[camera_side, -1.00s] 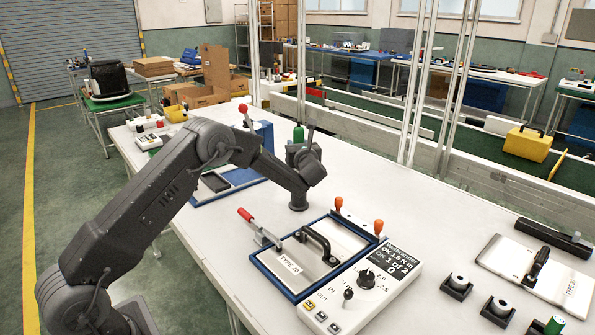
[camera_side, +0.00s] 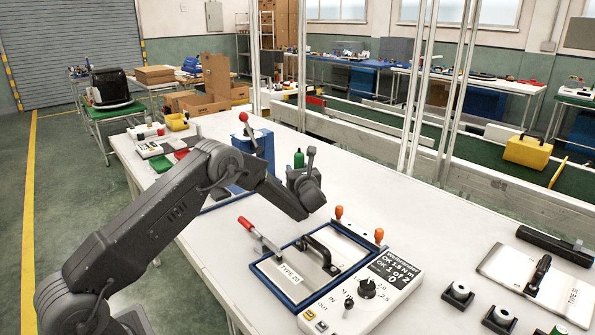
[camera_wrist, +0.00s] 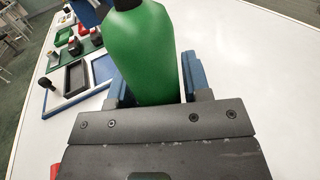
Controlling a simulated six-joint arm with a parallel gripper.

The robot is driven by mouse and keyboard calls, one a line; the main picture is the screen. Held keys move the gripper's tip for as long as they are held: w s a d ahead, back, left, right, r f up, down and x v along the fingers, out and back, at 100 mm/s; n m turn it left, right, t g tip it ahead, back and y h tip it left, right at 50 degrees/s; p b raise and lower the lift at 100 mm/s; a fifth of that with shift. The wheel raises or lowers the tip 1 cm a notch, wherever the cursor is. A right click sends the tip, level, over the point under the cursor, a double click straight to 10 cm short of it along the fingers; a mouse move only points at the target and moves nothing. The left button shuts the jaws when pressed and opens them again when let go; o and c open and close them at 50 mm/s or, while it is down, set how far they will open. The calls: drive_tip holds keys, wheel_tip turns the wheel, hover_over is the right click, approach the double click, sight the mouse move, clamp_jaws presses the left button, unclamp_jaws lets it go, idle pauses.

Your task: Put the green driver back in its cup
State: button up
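The green driver (camera_wrist: 155,55) fills the space between the blue fingers of my gripper (camera_wrist: 158,88) in the wrist view, with a finger close against each side. My gripper looks shut on it. The driver's upper end is cut off by the frame and its lower end is hidden by the gripper body. In the side view its green top (camera_side: 298,159) shows upright just behind the wrist of my gripper (camera_side: 306,190), above the white table. Which holder is its cup I cannot tell. Black holders with round tops (camera_side: 458,293) stand at the right front.
A blue-framed fixture (camera_side: 268,282) with a red lever and black handle lies in front of my gripper. A white control box (camera_side: 390,285) adjoins it. A blue stand with a red knob (camera_side: 265,150) rises behind my arm. The table between fixture and back edge is largely clear.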

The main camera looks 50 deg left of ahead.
drive_tip(key=shift+o, duration=1.2)
drive_tip(key=shift+r, duration=0.1)
